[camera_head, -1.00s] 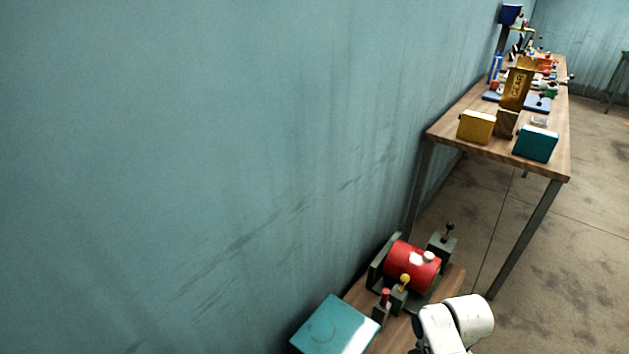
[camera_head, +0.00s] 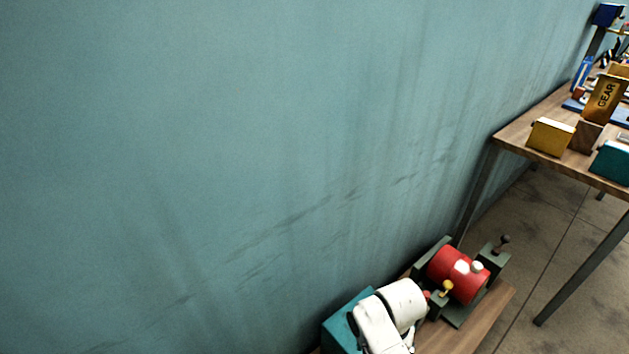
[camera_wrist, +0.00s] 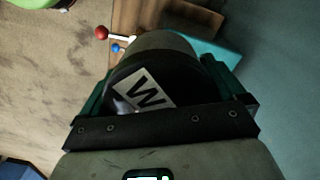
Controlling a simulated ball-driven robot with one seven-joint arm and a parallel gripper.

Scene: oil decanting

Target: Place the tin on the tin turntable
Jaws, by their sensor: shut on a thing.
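In the wrist view, my gripper (camera_wrist: 160,75) is shut on a dark round tin (camera_wrist: 185,80) with a pale label marked W. Its end faces the camera; the far side is hidden. In the head view, the gripper and tin are hidden; only my white arm shows, in front of a teal box (camera_head: 340,322) on a low wooden bench. I cannot clearly make out the tin turntable in either view.
A red drum (camera_head: 452,277) lies in a dark green cradle on the low bench (camera_head: 487,315). A higher workbench (camera_head: 520,138) at right carries a yellow box (camera_head: 550,137) and other items. A red-knobbed lever (camera_wrist: 101,33) stands near the tin. A blue wall runs along the left.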

